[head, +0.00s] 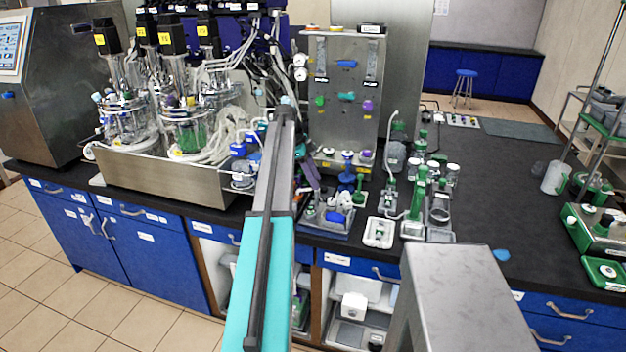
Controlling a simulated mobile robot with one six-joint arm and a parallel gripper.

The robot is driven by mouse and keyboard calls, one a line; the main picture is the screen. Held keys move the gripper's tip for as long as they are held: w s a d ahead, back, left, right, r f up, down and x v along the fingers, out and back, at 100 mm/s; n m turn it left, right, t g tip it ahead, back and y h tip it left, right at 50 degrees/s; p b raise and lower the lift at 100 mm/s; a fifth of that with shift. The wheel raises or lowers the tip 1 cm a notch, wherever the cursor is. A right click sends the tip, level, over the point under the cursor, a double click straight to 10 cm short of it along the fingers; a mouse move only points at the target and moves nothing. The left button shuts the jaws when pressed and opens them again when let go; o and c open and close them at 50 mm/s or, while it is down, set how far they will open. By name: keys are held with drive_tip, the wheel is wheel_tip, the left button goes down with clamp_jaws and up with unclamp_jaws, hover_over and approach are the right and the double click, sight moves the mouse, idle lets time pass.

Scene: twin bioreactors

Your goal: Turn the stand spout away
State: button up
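A small stand (389,200) with green and grey parts is on the black bench, right of the steel panel. A thin pale curved tube (390,135) rises above it and bends over at the top. It looks like a spout, but which way its mouth points is too small to tell. A taller green stand (419,195) is just to its right. My arm, teal and grey, reaches up the middle of the picture, left of both stands. I cannot make out my gripper's fingers; the arm's far end hides what is behind it.
A steel tray (160,180) with glass bioreactor vessels fills the left bench. A steel panel (345,95) with coloured fittings stands behind the middle. A white tray (379,233) lies at the front edge. Bare black bench (500,190) is to the right.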

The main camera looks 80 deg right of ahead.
drive_tip(key=shift+r, duration=0.15)
drive_tip(key=v, duration=1.3)
drive_tip(key=shift+r, duration=0.2)
drive_tip(key=shift+w, duration=0.1)
idle(0.3)
